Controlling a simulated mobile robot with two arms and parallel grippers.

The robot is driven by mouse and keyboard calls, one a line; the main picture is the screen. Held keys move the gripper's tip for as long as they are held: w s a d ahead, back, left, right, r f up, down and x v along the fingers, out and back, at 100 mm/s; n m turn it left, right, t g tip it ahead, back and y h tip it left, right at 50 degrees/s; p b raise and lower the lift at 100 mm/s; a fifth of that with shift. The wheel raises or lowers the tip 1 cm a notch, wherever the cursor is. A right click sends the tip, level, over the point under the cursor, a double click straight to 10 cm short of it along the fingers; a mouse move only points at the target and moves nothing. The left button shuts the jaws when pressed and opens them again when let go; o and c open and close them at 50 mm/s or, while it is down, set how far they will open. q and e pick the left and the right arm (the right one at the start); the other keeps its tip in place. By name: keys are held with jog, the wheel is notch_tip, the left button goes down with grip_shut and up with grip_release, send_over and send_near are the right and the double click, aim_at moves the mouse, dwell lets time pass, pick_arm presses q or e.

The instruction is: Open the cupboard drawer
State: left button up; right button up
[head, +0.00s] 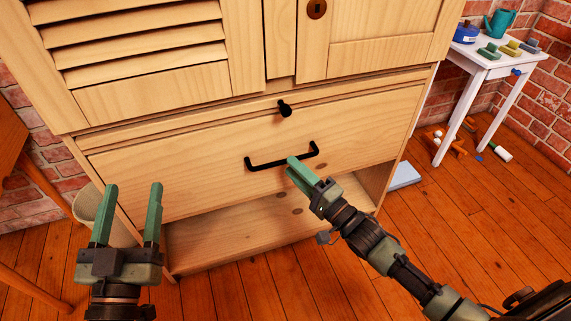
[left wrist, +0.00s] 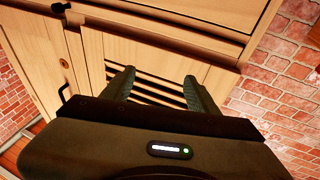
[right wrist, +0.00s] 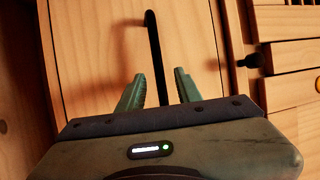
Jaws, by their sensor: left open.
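The wooden cupboard (head: 232,85) fills the middle of the head view. Its wide drawer (head: 200,170) looks shut, and a black bar handle (head: 268,165) is fixed to the drawer front. My right gripper (head: 294,170) is at the right half of this handle. In the right wrist view the handle (right wrist: 154,50) runs between the two parted green fingers, with gaps beside it; contact cannot be told. My left gripper (head: 129,205) is open and empty, low in front of the drawer's left part. The left wrist view shows its fingers (left wrist: 158,85) apart before the louvred door.
A black knob (head: 285,108) sits above the handle. An open shelf space (head: 240,235) lies under the drawer. A white table (head: 490,65) with small items stands at the right. A pale bin (head: 90,210) is behind my left gripper. The front floor is clear.

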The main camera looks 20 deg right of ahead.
jog(key=shift+b+x, duration=0.35)
jog(key=shift+x, duration=1.6)
pick_arm(q)
jog(key=r+t, duration=0.1)
jog(key=s+r, duration=0.1)
jog(key=r+t+h, duration=0.1)
jog(key=r, duration=0.1)
jog(key=shift+s+d+r+t, duration=0.1)
jog(key=shift+s+t, duration=0.2)
pick_arm(e)
jog(key=shift+c, duration=0.2)
grip_shut()
jog(key=shift+f, duration=0.1)
